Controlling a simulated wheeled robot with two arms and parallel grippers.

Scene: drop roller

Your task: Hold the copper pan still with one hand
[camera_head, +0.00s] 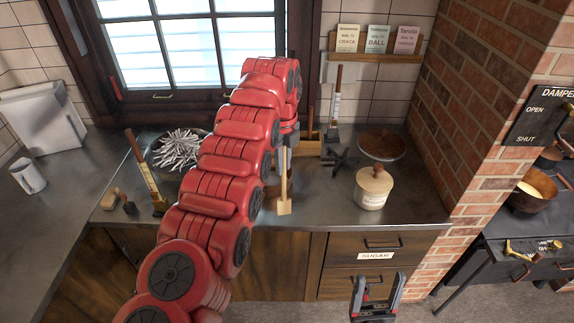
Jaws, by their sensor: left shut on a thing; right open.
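The copper pan (520,204) sits on the dark stove at the right edge, with something pale yellow inside. My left gripper (287,148) is over the counter, far to the left of the pan. It is shut on a wooden paddle (284,191), whose flat end hangs down toward the counter's front. My arm hides part of that grip. My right gripper (375,297) is open and empty at the bottom, in front of the drawers and left of the stove. Neither gripper touches the pan.
A brick pillar (478,130) stands between counter and stove. A lidded crock (373,187), a brown bowl (382,144) and a black bowl of whitish pieces (179,150) stand on the counter. Brass pieces (533,249) lie at the stove's front. The floor before the stove looks clear.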

